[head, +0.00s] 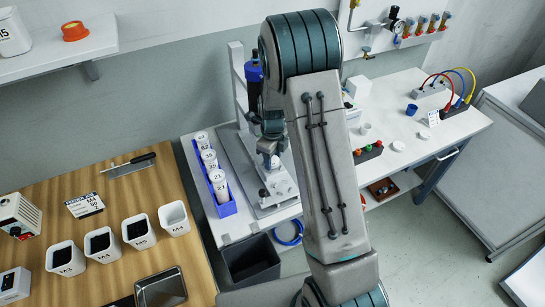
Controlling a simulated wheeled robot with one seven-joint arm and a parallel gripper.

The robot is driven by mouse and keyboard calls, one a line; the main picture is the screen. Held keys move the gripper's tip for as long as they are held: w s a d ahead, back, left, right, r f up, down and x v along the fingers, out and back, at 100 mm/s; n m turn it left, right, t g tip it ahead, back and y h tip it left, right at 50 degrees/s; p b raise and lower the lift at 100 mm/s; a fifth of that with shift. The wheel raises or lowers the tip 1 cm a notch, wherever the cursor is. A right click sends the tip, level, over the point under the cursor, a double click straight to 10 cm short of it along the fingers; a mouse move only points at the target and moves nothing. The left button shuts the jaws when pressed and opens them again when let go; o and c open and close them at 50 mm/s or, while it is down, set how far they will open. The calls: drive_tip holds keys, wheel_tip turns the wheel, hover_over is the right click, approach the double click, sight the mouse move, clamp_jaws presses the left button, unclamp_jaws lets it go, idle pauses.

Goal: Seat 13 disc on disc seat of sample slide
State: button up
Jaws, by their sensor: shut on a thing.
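My gripper (269,160) is partly hidden behind my arm and points down over the sample slide (238,160), a grey metal plate under the gantry. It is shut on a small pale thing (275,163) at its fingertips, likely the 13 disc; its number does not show. The held thing seems to be above the slide; whether it touches cannot be told. I cannot tell which part is the disc seat.
A blue rack (226,208) with several white labelled containers stands left of the slide. The gantry post (238,80) and dark blue screwdriver (254,72) rise behind it. A black bin (250,262) stands below the bench front. White and blue caps lie at the bench's right.

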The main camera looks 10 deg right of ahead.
sight(273, 160)
drive_tip(key=shift+f, duration=0.15)
drive_tip(key=shift+f+b, duration=0.25)
drive_tip(key=shift+b, duration=0.1)
drive_tip(key=o, duration=1.1)
drive_tip(key=shift+r+b, duration=0.3)
drive_tip(key=shift+r, duration=6.6)
